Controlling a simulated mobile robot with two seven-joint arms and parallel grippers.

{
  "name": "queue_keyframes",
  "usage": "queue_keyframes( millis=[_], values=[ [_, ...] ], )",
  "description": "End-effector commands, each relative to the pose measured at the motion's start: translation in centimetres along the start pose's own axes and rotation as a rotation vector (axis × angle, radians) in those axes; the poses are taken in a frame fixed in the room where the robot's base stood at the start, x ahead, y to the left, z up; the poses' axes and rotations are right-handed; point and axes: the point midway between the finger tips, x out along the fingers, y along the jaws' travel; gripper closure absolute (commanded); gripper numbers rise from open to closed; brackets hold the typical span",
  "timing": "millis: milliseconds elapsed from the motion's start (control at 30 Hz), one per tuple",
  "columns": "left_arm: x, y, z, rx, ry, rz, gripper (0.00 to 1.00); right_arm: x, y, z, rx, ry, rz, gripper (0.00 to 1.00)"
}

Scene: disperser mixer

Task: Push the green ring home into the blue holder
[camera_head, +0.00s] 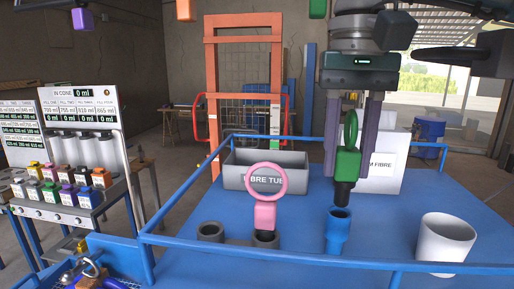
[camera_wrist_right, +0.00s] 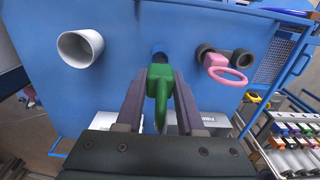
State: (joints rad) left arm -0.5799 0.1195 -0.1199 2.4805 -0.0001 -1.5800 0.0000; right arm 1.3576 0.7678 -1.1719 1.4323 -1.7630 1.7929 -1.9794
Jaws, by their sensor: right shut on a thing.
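My right gripper (camera_head: 347,150) is shut on the green ring (camera_head: 347,164), a green block with a ring on top and a dark stem below. The green ring hangs upright just above the blue holder (camera_head: 338,232), its stem close over the opening; whether they touch I cannot tell. In the right wrist view the green ring (camera_wrist_right: 160,78) sits between the two fingers, and the blue holder (camera_wrist_right: 159,48) shows just beyond it, partly hidden. My left gripper is not clearly in view.
A pink ring (camera_head: 266,190) stands in a dark holder, with an empty dark holder (camera_head: 210,232) to its left. A white cup (camera_head: 445,240) stands to the right. A grey box (camera_head: 290,180) is behind. Blue rails (camera_head: 320,265) edge the table.

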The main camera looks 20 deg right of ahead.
Motion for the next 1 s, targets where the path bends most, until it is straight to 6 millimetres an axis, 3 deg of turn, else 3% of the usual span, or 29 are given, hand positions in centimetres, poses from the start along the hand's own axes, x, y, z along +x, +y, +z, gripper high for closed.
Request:
queue_keyframes(
  millis=[1000],
  values=[
    [0.52, 0.06, 0.18, -0.001, -0.001, 0.001, 0.40, 0.06, -0.01, 0.00, 0.000, 0.000, 0.000, 1.00]
  ],
)
